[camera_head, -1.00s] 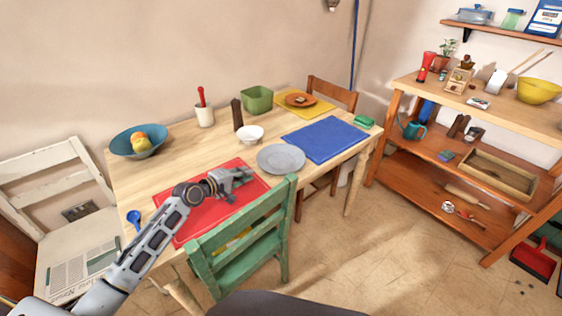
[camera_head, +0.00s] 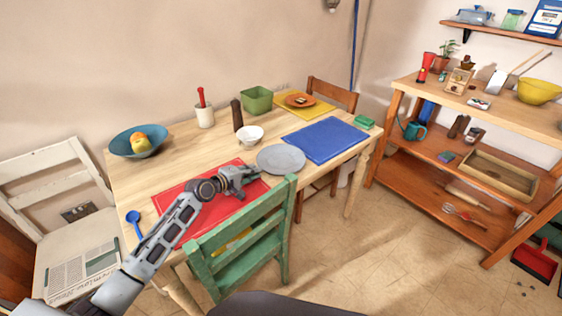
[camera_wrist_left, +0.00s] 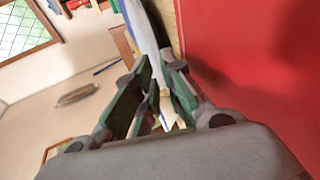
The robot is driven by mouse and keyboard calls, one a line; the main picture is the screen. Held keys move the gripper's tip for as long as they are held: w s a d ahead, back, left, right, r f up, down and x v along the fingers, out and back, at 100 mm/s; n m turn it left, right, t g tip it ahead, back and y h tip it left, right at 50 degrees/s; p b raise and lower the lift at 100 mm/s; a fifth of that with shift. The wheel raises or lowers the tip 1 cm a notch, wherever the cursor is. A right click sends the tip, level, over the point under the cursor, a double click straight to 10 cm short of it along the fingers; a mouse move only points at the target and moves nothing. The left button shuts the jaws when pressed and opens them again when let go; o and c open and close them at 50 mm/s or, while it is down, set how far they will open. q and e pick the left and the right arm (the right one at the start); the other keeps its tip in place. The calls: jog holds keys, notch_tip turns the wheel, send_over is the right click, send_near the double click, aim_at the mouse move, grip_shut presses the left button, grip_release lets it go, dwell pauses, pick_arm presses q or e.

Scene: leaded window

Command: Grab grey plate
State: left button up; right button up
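The grey plate (camera_head: 281,160) lies flat on the wooden table, between the red mat and the blue mat. My left gripper (camera_head: 253,172) is low over the far right corner of the red mat (camera_head: 190,225), its fingertips close to the plate's left rim. In the left wrist view the two fingers (camera_wrist_left: 157,68) stand apart with a narrow gap. A pale edge, seemingly the plate's (camera_wrist_left: 147,35), shows just past the fingertips. I cannot tell whether they touch it. My right gripper is not in view.
A white bowl (camera_head: 249,135) and a dark brown upright object (camera_head: 237,114) stand behind the plate. The blue mat (camera_head: 325,139) lies to its right. A green chair (camera_head: 245,245) stands at the table's near side, its back close to the plate's near edge.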

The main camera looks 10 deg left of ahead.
aim_at(262, 174)
pick_arm(q)
jog(key=shift+w+d, duration=0.1)
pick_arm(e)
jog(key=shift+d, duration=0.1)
pick_arm(q)
jog(key=shift+w+d+f, duration=0.1)
jog(key=shift+w, duration=0.05)
jog(key=shift+b+x, duration=0.4)
jog(key=shift+x, duration=1)
jog(key=shift+w+d+f, duration=0.2)
jog(key=shift+w+d, duration=0.15)
jog(key=shift+w, duration=0.1)
jog(key=shift+w+d+f, duration=0.1)
jog(key=shift+w, duration=0.1)
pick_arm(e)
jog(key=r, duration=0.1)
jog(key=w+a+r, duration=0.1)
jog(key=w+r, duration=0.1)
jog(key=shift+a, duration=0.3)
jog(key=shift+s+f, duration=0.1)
pick_arm(q)
grip_shut()
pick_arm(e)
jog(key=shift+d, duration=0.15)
